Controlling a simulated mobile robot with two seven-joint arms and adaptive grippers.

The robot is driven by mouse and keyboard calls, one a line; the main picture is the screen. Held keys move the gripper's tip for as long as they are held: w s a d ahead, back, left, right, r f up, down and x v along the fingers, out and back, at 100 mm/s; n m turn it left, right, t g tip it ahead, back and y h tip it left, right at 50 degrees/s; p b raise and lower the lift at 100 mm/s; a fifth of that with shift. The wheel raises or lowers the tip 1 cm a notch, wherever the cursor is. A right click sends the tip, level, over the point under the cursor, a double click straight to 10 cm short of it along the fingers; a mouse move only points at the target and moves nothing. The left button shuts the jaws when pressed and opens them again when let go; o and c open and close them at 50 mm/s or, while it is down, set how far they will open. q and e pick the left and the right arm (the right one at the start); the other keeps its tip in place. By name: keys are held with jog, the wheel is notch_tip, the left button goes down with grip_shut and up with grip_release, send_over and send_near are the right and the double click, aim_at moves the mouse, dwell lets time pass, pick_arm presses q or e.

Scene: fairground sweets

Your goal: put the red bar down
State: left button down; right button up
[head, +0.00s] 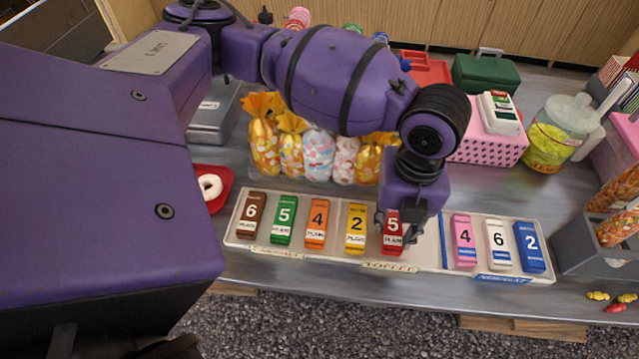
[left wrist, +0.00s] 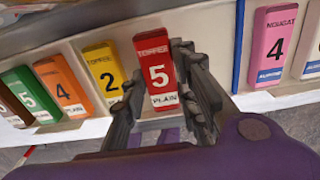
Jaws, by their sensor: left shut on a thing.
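The red bar (head: 392,228), marked "5" and "PLAIN", is between the fingers of my left gripper (head: 396,236). It lines up with the row in the white tray (head: 340,259), right of the yellow "2" bar (head: 356,228) and left of the blue divider. In the left wrist view, the left gripper (left wrist: 160,110) is shut on the sides of the red bar (left wrist: 156,65), whose numbered face points to the camera. I cannot tell whether its underside touches the tray. My right gripper is not in view.
Brown, green and orange bars stand left of the yellow one. Pink (head: 463,240), white (head: 498,245) and blue (head: 530,247) bars stand right of the divider. Wrapped sweets (head: 318,155) stand behind the tray. A grey holder (head: 590,240) is close at the right.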

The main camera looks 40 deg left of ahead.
aim_at(394, 226)
pick_arm(q)
jog(key=shift+s+f, duration=0.1)
jog(key=shift+f, duration=0.15)
jog(key=c, duration=1.4)
grip_release()
jog(key=shift+r, duration=0.15)
jog(key=shift+r, duration=0.35)
jog(key=shift+r+p, duration=0.75)
jog(key=shift+r, duration=5.45)
